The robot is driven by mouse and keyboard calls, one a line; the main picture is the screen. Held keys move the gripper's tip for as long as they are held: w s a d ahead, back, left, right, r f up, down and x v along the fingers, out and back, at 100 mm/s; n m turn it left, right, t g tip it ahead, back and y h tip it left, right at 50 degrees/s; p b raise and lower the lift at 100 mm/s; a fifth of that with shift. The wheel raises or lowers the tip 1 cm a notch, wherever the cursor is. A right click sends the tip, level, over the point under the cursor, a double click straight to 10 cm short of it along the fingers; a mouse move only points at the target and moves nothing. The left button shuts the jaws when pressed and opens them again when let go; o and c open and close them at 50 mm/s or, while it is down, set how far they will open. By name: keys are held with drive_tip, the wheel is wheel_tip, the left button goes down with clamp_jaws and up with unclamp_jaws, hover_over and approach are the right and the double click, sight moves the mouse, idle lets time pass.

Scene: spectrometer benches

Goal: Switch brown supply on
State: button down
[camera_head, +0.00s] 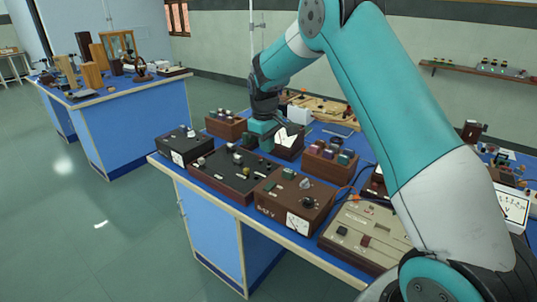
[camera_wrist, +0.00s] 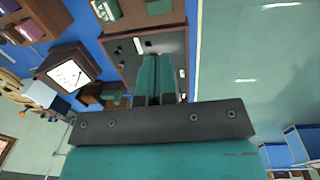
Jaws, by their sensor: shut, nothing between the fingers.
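A brown supply box (camera_head: 292,203) with a white meter, a black knob and a small green part on top stands near the bench's front edge. The positions of its switches are too small to read. My gripper (camera_head: 264,143) points down over the bench, behind and left of the brown box and above the far side of a long dark panel box (camera_head: 228,174). In the wrist view my gripper's teal fingers (camera_wrist: 161,72) are together with nothing between them. Behind them lies a dark-topped, brown-edged box (camera_wrist: 122,47), partly hidden by the fingers.
A small black meter box (camera_head: 182,146) stands left of the dark panel. Wooden boxes with coloured blocks (camera_head: 328,160) stand behind the brown box, and a beige unit (camera_head: 365,235) stands to its right. A second bench (camera_head: 130,115) is at the left, across open floor.

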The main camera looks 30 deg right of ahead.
sight(272, 183)
drive_tip(key=b, duration=0.4)
drive_tip(key=shift+d+h+b, duration=0.15)
drive_tip(key=shift+h+b, duration=0.15)
drive_tip(key=shift+b, duration=0.05)
drive_tip(key=f+p, duration=0.1)
drive_tip(key=f, duration=0.3)
drive_tip(key=d+f+p, duration=0.1)
drive_tip(key=f, duration=0.4)
drive_tip(key=d+f+p, duration=0.1)
drive_tip(key=f, duration=0.3)
drive_tip(key=shift+w+f, duration=0.4)
drive_tip(key=shift+a, duration=0.15)
